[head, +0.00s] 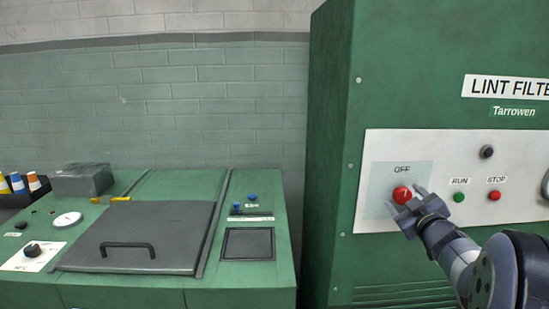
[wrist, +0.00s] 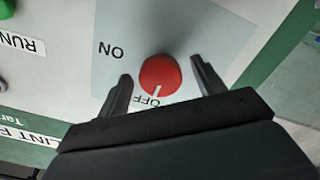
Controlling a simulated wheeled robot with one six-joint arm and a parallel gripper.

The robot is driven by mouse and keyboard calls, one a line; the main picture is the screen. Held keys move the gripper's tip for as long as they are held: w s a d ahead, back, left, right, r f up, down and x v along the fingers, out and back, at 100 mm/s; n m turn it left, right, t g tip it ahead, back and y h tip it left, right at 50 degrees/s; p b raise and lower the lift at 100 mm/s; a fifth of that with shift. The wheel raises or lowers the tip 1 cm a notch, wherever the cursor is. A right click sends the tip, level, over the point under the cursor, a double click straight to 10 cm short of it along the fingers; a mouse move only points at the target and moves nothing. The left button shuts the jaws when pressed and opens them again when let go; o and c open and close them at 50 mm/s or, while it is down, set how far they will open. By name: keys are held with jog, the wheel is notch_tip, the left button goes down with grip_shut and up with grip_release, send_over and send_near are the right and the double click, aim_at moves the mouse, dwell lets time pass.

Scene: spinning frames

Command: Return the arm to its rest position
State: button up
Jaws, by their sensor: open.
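My gripper (head: 408,199) is at the white control panel (head: 376,215) of the green lint filter cabinet (head: 440,60), at the end of my arm reaching in from the lower right. Its fingers are open, one on each side of a red rotary knob (head: 402,194). In the wrist view the gripper (wrist: 160,88) has the red knob (wrist: 160,75) between its fingers, with gaps showing on both sides. The knob's white mark points toward the OFF label. An ON label also shows there. No object is held.
Green RUN (head: 459,197) and red STOP (head: 494,195) buttons and a dark knob (head: 487,152) sit right of my gripper. A green machine (head: 150,285) with a grey handled lid (head: 140,232) stands left. Bobbins (head: 18,183) are at far left. A gap separates machine and cabinet.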

jog(key=m+p, duration=0.5)
jog(key=m, duration=0.2)
jog(key=shift+r, duration=0.15)
jog(key=shift+s+f, duration=0.2)
jog(key=shift+s, duration=0.9)
